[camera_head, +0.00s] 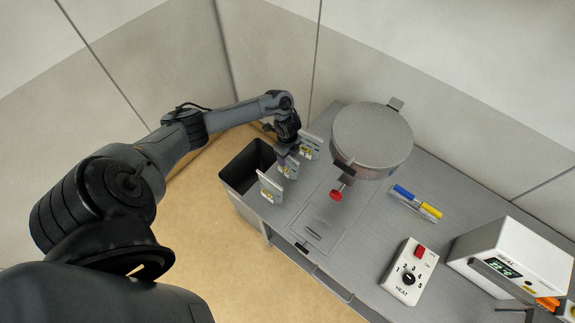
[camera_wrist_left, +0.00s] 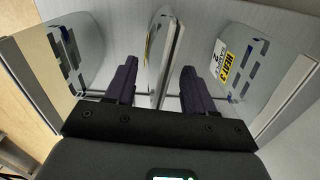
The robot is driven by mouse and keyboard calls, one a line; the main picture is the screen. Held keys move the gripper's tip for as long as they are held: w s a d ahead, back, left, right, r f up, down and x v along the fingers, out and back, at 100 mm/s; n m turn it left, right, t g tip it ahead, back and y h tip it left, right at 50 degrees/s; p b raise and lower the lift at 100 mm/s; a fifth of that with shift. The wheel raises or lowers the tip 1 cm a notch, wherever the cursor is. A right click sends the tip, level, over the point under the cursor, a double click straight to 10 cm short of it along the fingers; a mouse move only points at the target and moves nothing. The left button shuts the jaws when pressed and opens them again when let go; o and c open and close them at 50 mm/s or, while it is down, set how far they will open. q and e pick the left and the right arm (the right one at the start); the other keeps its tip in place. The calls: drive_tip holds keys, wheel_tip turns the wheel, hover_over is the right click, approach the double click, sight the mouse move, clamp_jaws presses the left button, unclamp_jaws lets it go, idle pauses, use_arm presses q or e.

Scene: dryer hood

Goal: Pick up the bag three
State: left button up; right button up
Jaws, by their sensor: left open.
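Three clear bags with yellow labels stand upright in a row at the left of the bench: a back bag (camera_head: 310,146), a middle bag (camera_head: 290,171) and a front bag (camera_head: 269,187). My left gripper (camera_head: 283,158) points down at the middle bag. In the left wrist view the open purple fingers (camera_wrist_left: 157,80) are on either side of the middle bag (camera_wrist_left: 170,55), seen nearly edge-on. A left bag (camera_wrist_left: 65,55) and a right bag (camera_wrist_left: 232,62), whose label seems to show a 2, flank it. I cannot read which is bag three. My right gripper is out of view.
A dark bin (camera_head: 240,172) sits left of the bags. A heat control box (camera_head: 409,272), coloured pens (camera_head: 416,201) and a white sealer (camera_head: 515,257) lie to the right.

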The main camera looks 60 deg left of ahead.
use_arm(q)
drive_tip(key=shift+f, duration=0.3)
drive_tip(key=shift+c, duration=0.3)
clamp_jaws()
drive_tip(key=shift+r, duration=0.15)
